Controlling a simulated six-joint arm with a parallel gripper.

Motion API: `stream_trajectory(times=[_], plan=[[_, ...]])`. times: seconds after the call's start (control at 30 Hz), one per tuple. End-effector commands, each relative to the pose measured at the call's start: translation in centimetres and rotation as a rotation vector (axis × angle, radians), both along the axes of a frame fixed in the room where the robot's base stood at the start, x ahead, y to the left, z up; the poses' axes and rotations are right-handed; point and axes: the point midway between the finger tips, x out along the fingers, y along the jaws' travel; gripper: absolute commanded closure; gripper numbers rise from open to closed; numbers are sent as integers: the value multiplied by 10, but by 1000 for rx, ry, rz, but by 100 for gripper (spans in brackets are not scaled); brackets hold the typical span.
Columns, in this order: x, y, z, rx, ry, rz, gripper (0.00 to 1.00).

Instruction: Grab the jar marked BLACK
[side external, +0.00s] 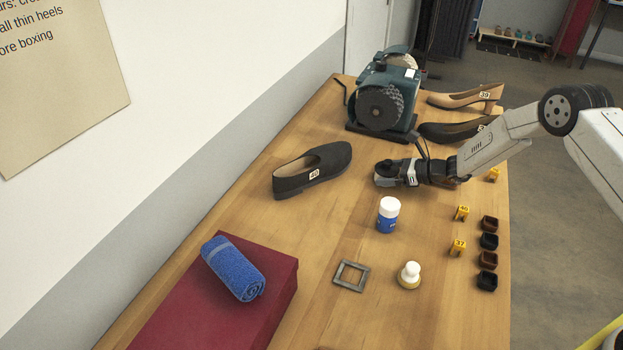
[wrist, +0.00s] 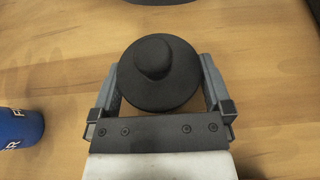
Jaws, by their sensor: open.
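A round black-topped jar (wrist: 160,72) with a knob on its lid is seen from above in the wrist view. No label on it is readable, so I cannot confirm the word BLACK. My gripper (wrist: 158,82) is open, with one finger on each side of the jar; whether either touches it is unclear. In the side view my gripper (side external: 392,175) is low over the table, and its fingers and the dark jar top (side external: 384,167) overlap, hiding most of the jar.
A blue jar with a white lid (side external: 388,215) stands nearby; its blue side shows in the wrist view (wrist: 20,127). A cream-topped jar (side external: 409,275), square frame (side external: 351,275), dark shoe (side external: 312,171) and green machine (side external: 382,95) share the table. Small dark blocks line the right edge.

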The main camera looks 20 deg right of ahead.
Motion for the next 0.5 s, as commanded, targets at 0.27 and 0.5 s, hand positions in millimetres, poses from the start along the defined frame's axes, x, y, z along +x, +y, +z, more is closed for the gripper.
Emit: stream_trajectory(times=[0.27, 0.5], plan=[[0, 0, 0, 1, 1, 0, 0], [0, 0, 0, 1, 1, 0, 25]])
